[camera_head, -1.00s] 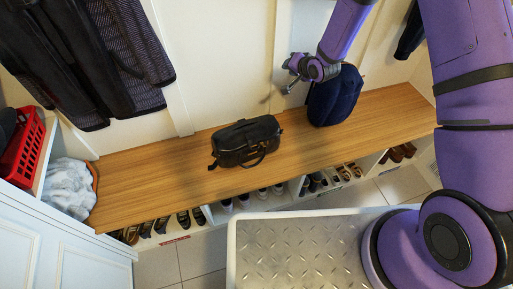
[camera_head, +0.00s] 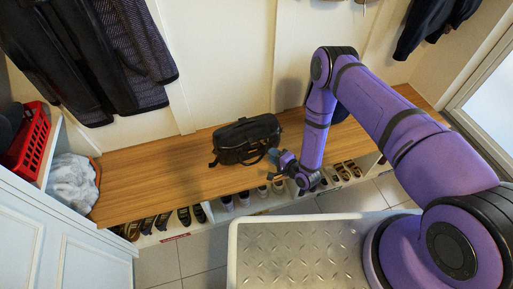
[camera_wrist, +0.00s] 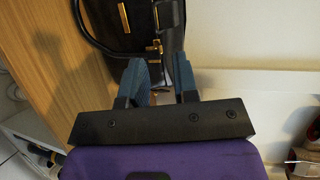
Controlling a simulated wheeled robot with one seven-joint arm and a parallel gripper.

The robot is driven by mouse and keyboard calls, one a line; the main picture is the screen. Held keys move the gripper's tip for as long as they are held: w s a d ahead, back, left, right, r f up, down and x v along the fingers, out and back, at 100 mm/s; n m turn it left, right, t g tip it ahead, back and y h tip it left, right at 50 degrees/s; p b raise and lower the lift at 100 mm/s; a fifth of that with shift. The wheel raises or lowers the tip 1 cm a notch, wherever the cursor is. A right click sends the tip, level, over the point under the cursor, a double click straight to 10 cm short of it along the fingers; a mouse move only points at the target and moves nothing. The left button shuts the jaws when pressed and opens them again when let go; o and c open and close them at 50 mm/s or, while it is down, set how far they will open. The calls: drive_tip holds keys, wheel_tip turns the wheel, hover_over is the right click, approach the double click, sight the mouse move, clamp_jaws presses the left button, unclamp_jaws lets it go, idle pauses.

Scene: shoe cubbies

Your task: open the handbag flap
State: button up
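The black handbag (camera_head: 247,138) sits on the wooden bench, with its strap loop hanging toward the front. In the wrist view, the handbag (camera_wrist: 118,30) shows dark leather with gold-coloured fittings and a dark handle, just beyond the fingers. My gripper (camera_head: 277,158) is at the bag's front right, near the bench's front edge. In the wrist view, my gripper's two blue-grey fingers (camera_wrist: 160,75) stand apart with a gap between them. Nothing clearly sits between them, and I cannot tell whether they touch the bag. The flap's edge is not clear in the head view.
The wooden bench (camera_head: 150,180) has free room left of the bag. Shoes (camera_head: 185,216) fill the cubbies below. Coats (camera_head: 110,60) hang at the left. A red basket (camera_head: 27,140) and a grey-white bundle (camera_head: 72,183) are at the left end. My arm hides the blue backpack.

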approach(248, 132)
drive_tip(key=a+f, duration=0.1)
drive_tip(key=f, duration=0.1)
drive_tip(key=a+f, duration=0.2)
drive_tip(key=shift+w, duration=0.2)
clamp_jaws()
